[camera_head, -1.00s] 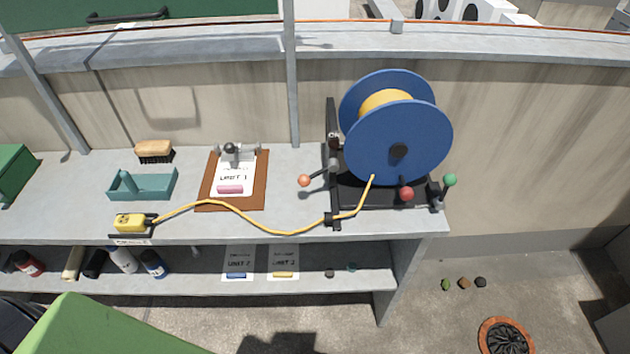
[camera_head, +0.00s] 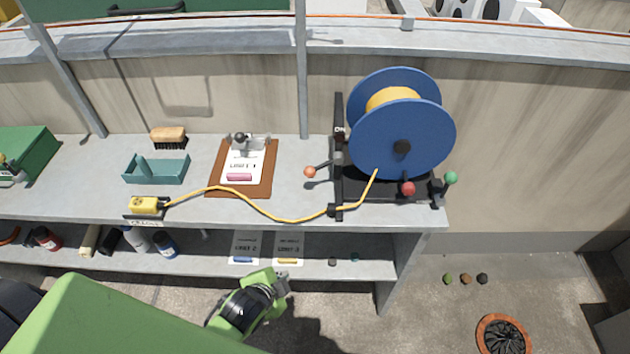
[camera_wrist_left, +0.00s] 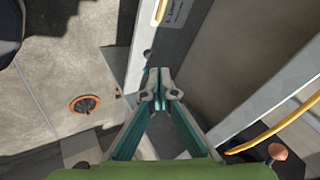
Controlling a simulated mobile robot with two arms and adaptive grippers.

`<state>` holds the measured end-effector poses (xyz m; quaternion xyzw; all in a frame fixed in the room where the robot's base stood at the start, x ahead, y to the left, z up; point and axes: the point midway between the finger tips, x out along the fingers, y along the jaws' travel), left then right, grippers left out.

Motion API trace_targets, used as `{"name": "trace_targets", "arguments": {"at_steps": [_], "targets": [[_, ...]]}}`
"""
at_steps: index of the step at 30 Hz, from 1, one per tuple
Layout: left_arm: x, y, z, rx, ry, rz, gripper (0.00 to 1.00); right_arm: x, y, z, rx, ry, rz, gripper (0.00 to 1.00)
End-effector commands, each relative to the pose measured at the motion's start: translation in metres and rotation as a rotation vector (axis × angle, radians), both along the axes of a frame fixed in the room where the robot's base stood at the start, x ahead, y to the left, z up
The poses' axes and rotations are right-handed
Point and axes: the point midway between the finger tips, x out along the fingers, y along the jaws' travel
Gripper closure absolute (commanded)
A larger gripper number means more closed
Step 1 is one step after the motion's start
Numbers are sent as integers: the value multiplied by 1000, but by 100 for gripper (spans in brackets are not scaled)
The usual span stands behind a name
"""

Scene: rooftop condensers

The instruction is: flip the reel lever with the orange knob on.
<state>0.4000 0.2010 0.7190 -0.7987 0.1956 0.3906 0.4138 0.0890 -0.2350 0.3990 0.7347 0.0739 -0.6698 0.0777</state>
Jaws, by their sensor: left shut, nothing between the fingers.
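The cable reel (camera_head: 405,140) has blue flanges and yellow cable and stands on a black base on the shelf top. The orange knob (camera_head: 310,172) is on a lever at the reel's left side, pointing left. An "ON" mark (camera_head: 340,131) shows on the black post above it. The orange knob also shows at the lower right of the left wrist view (camera_wrist_left: 278,151), beside the fingers and apart from them. My left gripper (camera_head: 282,286) is shut and empty, in front of the lower shelf, below the knob. Its closed tips show in the wrist view (camera_wrist_left: 160,92). My right gripper is not in view.
Red (camera_head: 408,188) and green knobs (camera_head: 451,178) are on the reel's front and right. The yellow cable runs left to a yellow box (camera_head: 146,206). A clipboard (camera_head: 258,185), teal tray (camera_head: 157,170) and brush (camera_head: 169,137) lie left. The lower shelf's edge (camera_head: 350,275) is near my gripper.

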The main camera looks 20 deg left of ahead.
Motion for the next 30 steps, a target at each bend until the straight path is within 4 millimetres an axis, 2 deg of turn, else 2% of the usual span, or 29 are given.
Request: {"name": "trace_targets", "arguments": {"at_steps": [1, 3, 4, 12, 16, 21, 30], "targets": [[7, 0, 29, 24, -37, -26, 100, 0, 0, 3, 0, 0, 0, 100], [20, -1, 67, 91, -106, -97, 100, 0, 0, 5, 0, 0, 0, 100], [26, -2, 80, 133, -141, -143, 100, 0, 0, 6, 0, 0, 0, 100], [78, -23, 140, 567, -430, -537, 100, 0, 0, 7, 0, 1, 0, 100], [93, -36, 159, 758, -538, -675, 100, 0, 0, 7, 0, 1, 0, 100], [100, -47, 173, 899, -613, -766, 100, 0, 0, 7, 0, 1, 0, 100], [102, -50, 176, 936, -632, -788, 100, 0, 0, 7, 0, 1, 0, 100]]}}
